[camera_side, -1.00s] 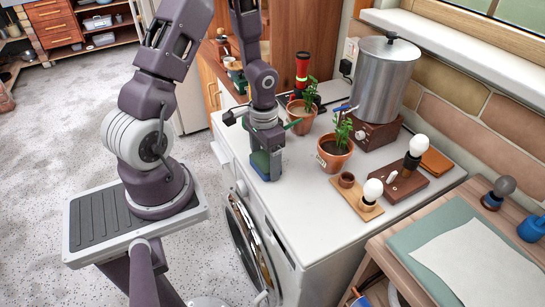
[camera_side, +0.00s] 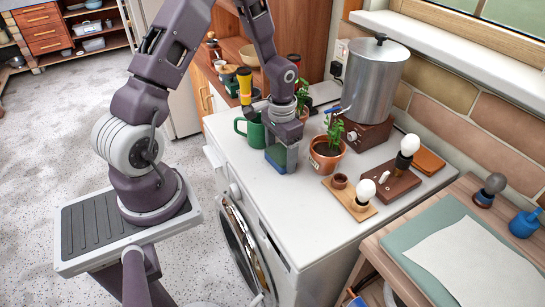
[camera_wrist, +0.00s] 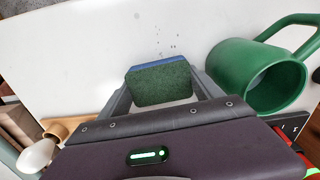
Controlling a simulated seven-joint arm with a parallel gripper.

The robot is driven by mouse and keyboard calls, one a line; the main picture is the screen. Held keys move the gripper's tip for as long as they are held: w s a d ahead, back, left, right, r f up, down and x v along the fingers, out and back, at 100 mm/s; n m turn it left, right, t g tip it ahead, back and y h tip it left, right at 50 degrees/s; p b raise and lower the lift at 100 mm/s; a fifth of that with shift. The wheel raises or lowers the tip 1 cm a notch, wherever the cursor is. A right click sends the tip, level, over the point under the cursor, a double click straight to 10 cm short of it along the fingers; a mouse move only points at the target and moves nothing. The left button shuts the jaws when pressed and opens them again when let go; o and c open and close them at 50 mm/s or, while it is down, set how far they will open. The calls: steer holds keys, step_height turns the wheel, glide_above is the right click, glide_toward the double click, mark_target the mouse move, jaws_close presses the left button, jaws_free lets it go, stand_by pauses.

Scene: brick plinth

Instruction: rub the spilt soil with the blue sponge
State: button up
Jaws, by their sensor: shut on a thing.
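My gripper (camera_side: 282,150) is shut on the blue sponge (camera_wrist: 160,84), low over the white top of the machine. In the wrist view the sponge shows a dark green scouring face with a blue strip along its far edge. In the side view the sponge (camera_side: 279,158) is partly covered by the fingers. I cannot tell whether it touches the surface. The spilt soil (camera_wrist: 166,49) shows in the wrist view as a few small dark specks on the white top, just beyond the sponge's blue edge. In the side view I cannot make the soil out.
A green mug-like can (camera_wrist: 245,75) lies close right of the gripper in the wrist view; in the side view the can (camera_side: 250,131) is left of it. A potted plant (camera_side: 326,155) stands close right. Lamp bases (camera_side: 350,197) and a metal urn (camera_side: 376,80) stand further right.

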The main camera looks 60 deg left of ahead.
mark_target(257, 172)
steer(key=shift+w+f, duration=0.1)
steer(key=shift+w, duration=1.75)
steer(key=shift+s, duration=5.5)
step_height(257, 172, up, 5)
steer(key=shift+w+f, duration=0.1)
steer(key=shift+r, duration=0.7)
